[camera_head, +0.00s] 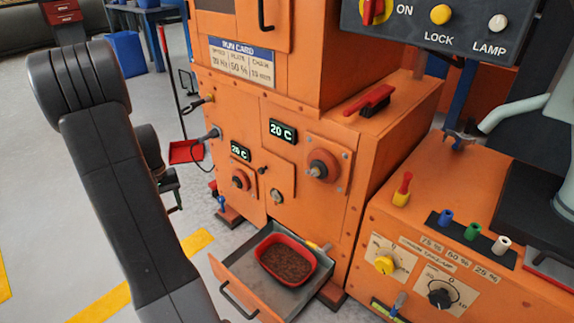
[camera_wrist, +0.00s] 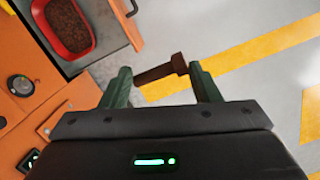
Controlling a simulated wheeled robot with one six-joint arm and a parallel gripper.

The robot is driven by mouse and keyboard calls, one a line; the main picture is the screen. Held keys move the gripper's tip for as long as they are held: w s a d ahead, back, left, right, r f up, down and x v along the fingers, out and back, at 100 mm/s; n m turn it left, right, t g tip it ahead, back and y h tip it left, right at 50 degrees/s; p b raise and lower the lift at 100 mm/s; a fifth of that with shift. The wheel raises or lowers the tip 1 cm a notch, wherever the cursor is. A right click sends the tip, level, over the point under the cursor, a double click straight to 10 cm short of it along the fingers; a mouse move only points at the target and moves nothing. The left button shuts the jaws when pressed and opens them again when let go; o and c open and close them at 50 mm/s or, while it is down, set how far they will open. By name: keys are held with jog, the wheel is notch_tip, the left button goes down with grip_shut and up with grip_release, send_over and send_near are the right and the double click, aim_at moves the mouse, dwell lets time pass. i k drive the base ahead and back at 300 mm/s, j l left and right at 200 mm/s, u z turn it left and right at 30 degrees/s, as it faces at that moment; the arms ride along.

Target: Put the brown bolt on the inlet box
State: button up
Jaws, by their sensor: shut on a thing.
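My gripper (camera_wrist: 159,78) shows in the wrist view with its green fingers shut on a brown bolt (camera_wrist: 155,74). The bolt lies crosswise between the fingers, its head near the right finger, above the grey floor. In the head view my gripper (camera_head: 172,190) is partly hidden behind my arm, left of the orange machine, and I cannot make out the bolt there. The orange machine (camera_head: 225,105) has two 20 C displays and knobs on its front. No readable label says which part is the inlet box.
An open drawer (camera_head: 232,268) at the machine's foot holds a red tray (camera_head: 262,243) of brown grains. A control bench (camera_head: 425,215) with knobs and coloured plugs stands at right. A switch panel (camera_head: 415,25) overhangs above. Floor at left is mostly clear.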

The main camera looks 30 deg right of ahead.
aim_at(434, 181)
jog(key=k+l+z, duration=0.25)
jog(key=k+l, duration=0.2)
jog(key=k+l+z, duration=0.3)
jog(key=k+l, duration=0.15)
jog(key=l, duration=0.1)
